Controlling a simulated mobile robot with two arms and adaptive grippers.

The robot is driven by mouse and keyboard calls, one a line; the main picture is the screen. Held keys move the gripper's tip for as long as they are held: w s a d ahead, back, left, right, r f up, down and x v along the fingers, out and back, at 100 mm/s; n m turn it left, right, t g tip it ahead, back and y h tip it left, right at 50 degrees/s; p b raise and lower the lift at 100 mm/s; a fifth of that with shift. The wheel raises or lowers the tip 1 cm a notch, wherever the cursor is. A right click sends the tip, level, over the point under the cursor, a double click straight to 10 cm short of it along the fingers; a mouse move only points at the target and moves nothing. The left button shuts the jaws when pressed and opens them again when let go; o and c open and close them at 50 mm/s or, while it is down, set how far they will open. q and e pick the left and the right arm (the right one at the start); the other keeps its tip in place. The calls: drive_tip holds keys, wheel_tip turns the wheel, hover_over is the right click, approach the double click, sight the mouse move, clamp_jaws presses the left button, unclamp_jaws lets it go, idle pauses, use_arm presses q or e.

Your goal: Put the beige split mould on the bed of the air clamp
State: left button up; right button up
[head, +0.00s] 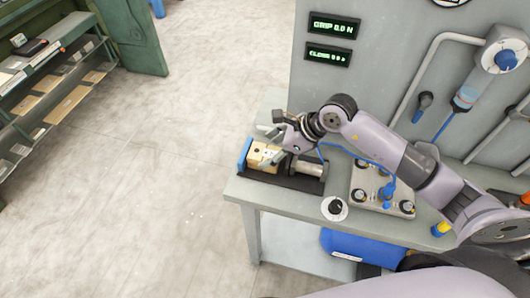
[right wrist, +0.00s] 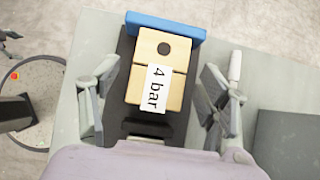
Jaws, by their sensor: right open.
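The beige split mould (head: 262,155) lies on the black bed of the air clamp (head: 280,180), beside its blue end jaw (head: 244,154). In the right wrist view the mould (right wrist: 152,94) shows a dark round hole, a seam across it and a white "4 bar" label. The blue jaw (right wrist: 165,27) is at its far end, close to or touching it. My right gripper (right wrist: 160,88) is open, with one finger on each side of the mould and gaps between. In the head view my right gripper (head: 283,136) is over the clamp. My left gripper is not in view.
The clamp's metal cylinder (head: 308,168) is right of the mould. A plate with several knobs (head: 382,188) and a round black-and-white dial (head: 334,208) share the bench (head: 262,196). A grey panel with green displays (head: 334,26) rises behind. A green shelf (head: 60,80) stands far left across open floor.

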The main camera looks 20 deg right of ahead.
drive_tip(key=b+v, duration=0.1)
drive_tip(key=v, duration=0.8)
drive_tip(key=shift+s, duration=0.1)
